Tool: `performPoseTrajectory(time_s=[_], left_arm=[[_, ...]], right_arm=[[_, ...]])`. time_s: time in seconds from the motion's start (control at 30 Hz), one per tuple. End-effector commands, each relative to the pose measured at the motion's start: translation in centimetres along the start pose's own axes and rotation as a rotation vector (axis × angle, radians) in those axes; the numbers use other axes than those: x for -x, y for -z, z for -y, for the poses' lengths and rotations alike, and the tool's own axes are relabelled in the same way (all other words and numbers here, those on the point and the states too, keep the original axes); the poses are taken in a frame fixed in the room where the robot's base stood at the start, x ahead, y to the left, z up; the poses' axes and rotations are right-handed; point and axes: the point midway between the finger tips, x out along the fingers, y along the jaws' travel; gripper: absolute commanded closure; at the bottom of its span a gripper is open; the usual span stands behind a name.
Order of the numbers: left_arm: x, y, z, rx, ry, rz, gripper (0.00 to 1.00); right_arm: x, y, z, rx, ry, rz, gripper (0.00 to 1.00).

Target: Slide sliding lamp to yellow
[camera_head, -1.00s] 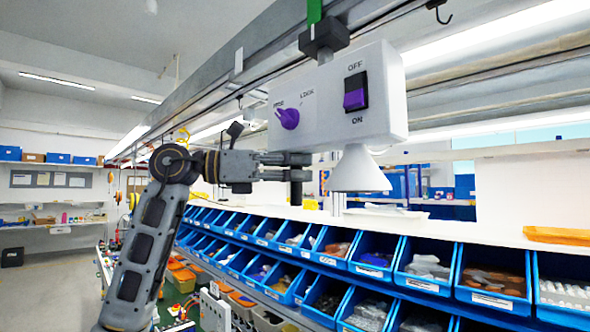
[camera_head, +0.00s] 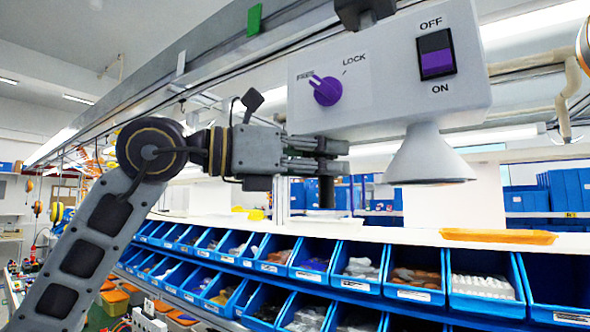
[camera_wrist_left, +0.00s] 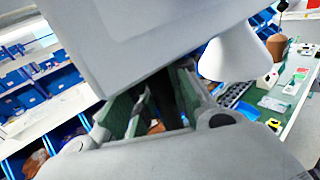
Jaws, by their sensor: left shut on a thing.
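The sliding lamp is a white box (camera_head: 395,75) with a cone shade (camera_head: 427,158) below, hanging from an overhead rail (camera_head: 215,55) by a dark mount (camera_head: 362,12). Its front has a purple rotary knob (camera_head: 325,90) and a purple ON/OFF rocker (camera_head: 436,63). A green mark (camera_head: 254,20) on the rail is left of the mount; no yellow mark shows on the rail. My left gripper (camera_head: 328,157) is under the box's left part, shut on a dark upright handle (camera_head: 326,190). In the left wrist view the fingers (camera_wrist_left: 150,110) close around something dark under the box. My right gripper is not in view.
A white mark (camera_head: 180,62) is further left on the rail. Rows of blue bins (camera_head: 360,268) stand below the lamp, with an orange tray (camera_head: 497,237) on the shelf above them. A beige hose-like part (camera_head: 570,90) hangs at the right.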

Motion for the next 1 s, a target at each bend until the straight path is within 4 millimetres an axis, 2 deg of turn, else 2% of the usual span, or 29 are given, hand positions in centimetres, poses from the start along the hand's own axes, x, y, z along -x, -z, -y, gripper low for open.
performPoseTrajectory(time_s=[0.1,0.3,0.8,0.83,1.0], left_arm=[[-1.2,0.1,1.7,-0.003,0.003,0.002,1.0],[-2.4,0.1,3.4,-0.001,0.002,0.002,1.0],[-2.8,-0.1,4.0,0.001,0.004,0.002,1.0],[-2.8,-0.1,4.0,0.001,0.004,0.002,0.78],[-2.8,-0.1,3.9,0.0,0.003,0.002,0.58]], right_arm=[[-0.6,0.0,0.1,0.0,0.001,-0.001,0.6],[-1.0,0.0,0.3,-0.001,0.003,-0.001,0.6],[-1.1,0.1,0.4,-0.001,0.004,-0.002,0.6],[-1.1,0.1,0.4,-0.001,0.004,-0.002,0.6],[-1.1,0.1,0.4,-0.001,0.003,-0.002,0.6]])
